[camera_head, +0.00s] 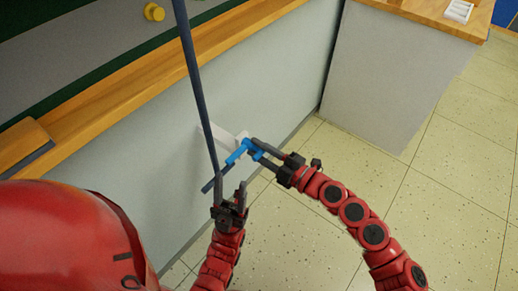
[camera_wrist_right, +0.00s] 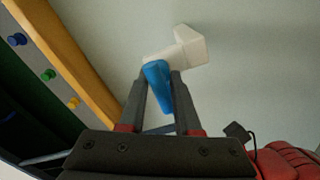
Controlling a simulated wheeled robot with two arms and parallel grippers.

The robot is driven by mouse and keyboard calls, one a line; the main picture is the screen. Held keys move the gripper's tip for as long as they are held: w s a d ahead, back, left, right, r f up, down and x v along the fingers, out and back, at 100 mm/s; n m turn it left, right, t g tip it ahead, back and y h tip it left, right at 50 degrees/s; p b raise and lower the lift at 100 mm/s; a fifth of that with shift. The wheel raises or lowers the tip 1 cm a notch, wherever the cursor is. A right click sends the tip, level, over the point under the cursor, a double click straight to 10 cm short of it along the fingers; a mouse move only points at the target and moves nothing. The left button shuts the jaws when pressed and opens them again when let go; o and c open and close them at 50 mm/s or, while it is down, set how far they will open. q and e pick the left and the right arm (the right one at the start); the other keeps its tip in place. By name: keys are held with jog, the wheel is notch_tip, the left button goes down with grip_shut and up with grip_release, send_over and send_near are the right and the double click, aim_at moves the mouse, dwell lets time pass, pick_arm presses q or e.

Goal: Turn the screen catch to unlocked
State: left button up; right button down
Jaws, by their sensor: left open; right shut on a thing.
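The screen catch has a blue handle (camera_head: 238,152) on a white mount (camera_head: 214,133) fixed to the pale wall panel. In the right wrist view the blue handle (camera_wrist_right: 157,82) slants down from the white mount (camera_wrist_right: 185,48). My right gripper (camera_head: 254,148) is shut on the blue handle, with one finger on each side of it. My left gripper (camera_head: 230,189) is open below the catch, close to the foot of a dark pole, and appears empty. Part of the white mount is hidden behind the handle and the pole.
The dark pole (camera_head: 194,75) rises past the catch, with a short dark bar at its lower end. A wooden ledge (camera_head: 120,85) runs above the panel. A cabinet (camera_head: 385,75) stands right; the tiled floor (camera_head: 440,190) is clear.

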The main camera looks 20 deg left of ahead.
jog(key=shift+r+m+p, duration=0.1)
jog(key=shift+m+p, duration=0.2)
jog(key=shift+p, duration=0.35)
jog(key=m+p, duration=0.2)
jog(key=p, duration=0.2)
jog(key=m+p, duration=0.2)
jog(key=p, duration=0.2)
jog(key=m+p, duration=0.2)
jog(key=p, duration=0.2)
jog(key=shift+r, duration=0.35)
jog(key=m+p, duration=0.7)
jog(key=p, duration=0.4)
jog(key=shift+f+m, duration=0.15)
jog(key=shift+m, duration=0.15)
jog(key=shift+f+m+p, duration=0.15)
jog(key=shift+m+p, duration=0.5)
jog(key=shift+m, duration=0.15)
jog(key=shift+f+m+p, duration=0.2)
jog(key=shift+m+p, duration=0.45)
jog(key=shift+m, duration=0.55)
jog(key=shift+s, duration=0.1)
